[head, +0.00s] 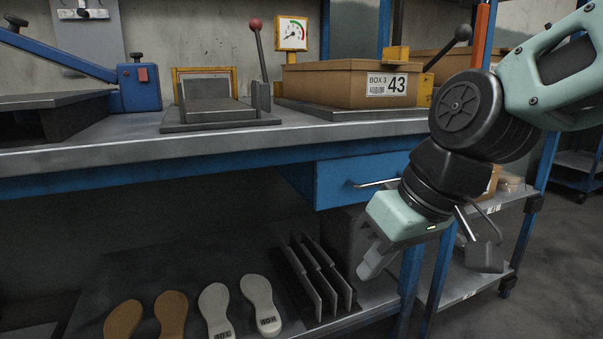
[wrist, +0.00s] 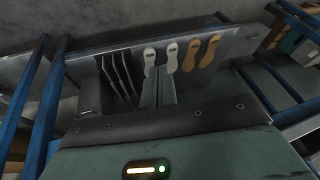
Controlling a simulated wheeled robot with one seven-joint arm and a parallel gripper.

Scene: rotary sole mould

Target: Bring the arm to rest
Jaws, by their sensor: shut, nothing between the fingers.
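My gripper (head: 371,266) hangs in front of the bench, below the blue drawer, at the right of the head view. It points down and to the left. In the wrist view its fingers (wrist: 158,88) are together with nothing between them. It is clear of the bench front as far as the head view shows. My arm reaches in from the upper right with the wrist bent down.
The lower shelf holds two white soles (head: 215,308), two tan soles (head: 171,312) and a rack of dark plates (head: 318,270). The blue drawer (head: 345,182) has a protruding handle. On the bench stand a cardboard box (head: 335,84) and a press with a red-knobbed lever (head: 262,60).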

